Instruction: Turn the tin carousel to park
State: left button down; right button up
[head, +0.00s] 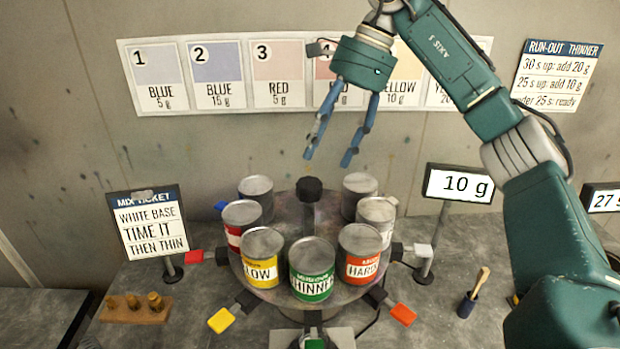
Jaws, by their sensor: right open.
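The tin carousel (337,295) is a round turntable on the bench, with a dark knob (309,189) on a post at its middle. Several tins stand around its rim. The green thinner tin (312,270) is at the front, the yellow tin (264,258) to its left and the red hardener tin (358,255) to its right. Coloured paddles stick out around the rim, among them a yellow one (221,320) and a red-orange one (402,315). My right gripper (329,158) is open and empty, above the carousel near the knob. My left gripper is not in view.
A mix ticket sign (149,222) stands at the left, with a wooden block of pegs (135,309) before it. A display reading 10 g (459,184) stands at the right. A dark cup with a brush (467,304) is at the front right. A colour chart (215,75) hangs behind.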

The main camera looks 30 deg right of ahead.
aim_at(310, 182)
jog(key=p+x, duration=0.1)
jog(key=x, duration=0.6)
jog(key=shift+w+f+p, duration=0.1)
jog(key=shift+f+p, duration=0.1)
jog(key=shift+p, duration=0.2)
jog(key=shift+a+f, duration=0.35)
jog(key=shift+f, duration=0.2)
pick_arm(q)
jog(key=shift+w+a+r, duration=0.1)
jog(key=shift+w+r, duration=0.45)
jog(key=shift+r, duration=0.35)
pick_arm(e)
jog(key=shift+d, duration=0.15)
jog(key=c, duration=1.1)
grip_shut()
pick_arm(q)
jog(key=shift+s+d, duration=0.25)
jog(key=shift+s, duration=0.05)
pick_arm(e)
jog(key=shift+r, duration=0.15)
